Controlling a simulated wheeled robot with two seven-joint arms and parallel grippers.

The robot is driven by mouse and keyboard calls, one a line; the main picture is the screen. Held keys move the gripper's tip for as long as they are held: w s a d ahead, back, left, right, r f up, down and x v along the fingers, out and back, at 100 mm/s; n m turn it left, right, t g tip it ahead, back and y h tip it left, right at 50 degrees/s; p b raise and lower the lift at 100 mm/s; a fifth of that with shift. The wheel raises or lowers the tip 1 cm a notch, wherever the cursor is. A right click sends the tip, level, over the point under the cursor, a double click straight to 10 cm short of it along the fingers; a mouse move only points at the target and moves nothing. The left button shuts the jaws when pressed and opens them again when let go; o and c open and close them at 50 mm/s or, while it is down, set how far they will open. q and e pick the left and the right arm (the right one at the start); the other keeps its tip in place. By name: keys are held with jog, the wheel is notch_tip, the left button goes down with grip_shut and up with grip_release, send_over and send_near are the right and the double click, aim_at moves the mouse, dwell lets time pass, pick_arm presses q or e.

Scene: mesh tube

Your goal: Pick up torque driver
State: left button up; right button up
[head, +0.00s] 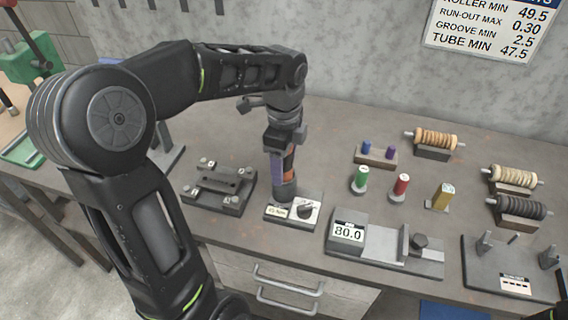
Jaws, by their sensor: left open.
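An upright tool with an orange and dark handle, which looks like the torque driver (288,163), stands at a small grey holder block (308,219) with a pale label. My left gripper (283,152) points down over it from above. It is open, and its fingers are around or just in front of the handle. The gripper hides part of the tool, and I cannot tell whether the fingers touch it. My right gripper is not in view.
A dark fixture (219,190) is left of the holder. A gauge reading 80.0 (347,233) is at its right. Green (360,178) and red (401,185) cylinders, a brass piece (442,196) and wound rollers (436,140) stand farther right. A wall is behind.

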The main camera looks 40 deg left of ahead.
pick_arm(q)
jog(key=shift+c, duration=0.5)
grip_shut()
dwell(0.3)
